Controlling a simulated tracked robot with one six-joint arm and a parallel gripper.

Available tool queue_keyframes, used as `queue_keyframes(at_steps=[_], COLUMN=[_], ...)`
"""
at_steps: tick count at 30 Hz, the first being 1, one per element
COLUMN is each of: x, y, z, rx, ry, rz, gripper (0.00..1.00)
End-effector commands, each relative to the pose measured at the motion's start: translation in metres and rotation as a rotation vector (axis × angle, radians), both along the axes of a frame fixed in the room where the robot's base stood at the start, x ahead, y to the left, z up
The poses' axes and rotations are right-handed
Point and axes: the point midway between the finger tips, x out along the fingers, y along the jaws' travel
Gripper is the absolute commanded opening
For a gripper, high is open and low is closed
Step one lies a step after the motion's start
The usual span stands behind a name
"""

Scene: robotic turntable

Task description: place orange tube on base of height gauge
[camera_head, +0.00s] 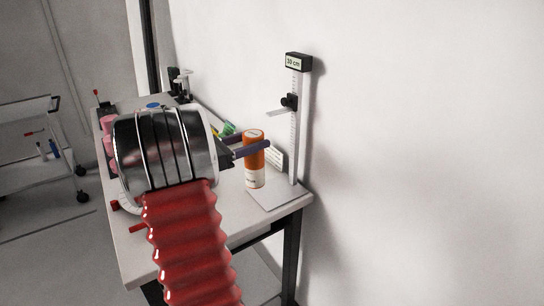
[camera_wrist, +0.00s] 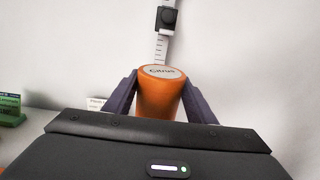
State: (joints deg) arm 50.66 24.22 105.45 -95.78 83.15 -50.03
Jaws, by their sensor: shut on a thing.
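The orange tube (camera_head: 254,155) has a white lower part and stands upright between the fingers of my gripper (camera_head: 254,148). In the wrist view the orange tube (camera_wrist: 160,93) sits between both purple fingers of my gripper (camera_wrist: 160,90), which is shut on it. The height gauge (camera_head: 294,120) has a tall scale, a black slider and a "30 cm" head. Its flat light base (camera_head: 281,193) lies at the table's right corner. The tube is at the left of this base; I cannot tell whether its bottom touches anything. The gauge scale (camera_wrist: 162,48) shows behind the tube in the wrist view.
The table (camera_head: 235,222) ends just right of the gauge base, close to a white wall (camera_head: 430,150). A pale item (camera_head: 275,157) lies behind the tube. Green items (camera_head: 228,129) lie farther back. A white cart (camera_head: 30,165) stands at the left.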

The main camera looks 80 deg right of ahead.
Motion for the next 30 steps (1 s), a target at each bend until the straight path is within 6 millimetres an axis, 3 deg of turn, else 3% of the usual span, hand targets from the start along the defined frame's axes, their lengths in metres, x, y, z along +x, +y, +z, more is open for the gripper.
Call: queue_keyframes(at_steps=[11,16,30], x=[-0.049,-0.045,-0.046], y=[-0.054,-0.051,-0.051], z=[-0.002,-0.027,-0.038], rx=[0.001,0.002,0.001], ry=[0.001,0.002,0.001], rz=[-0.004,-0.001,-0.002], gripper=[0.00,0.00,0.00])
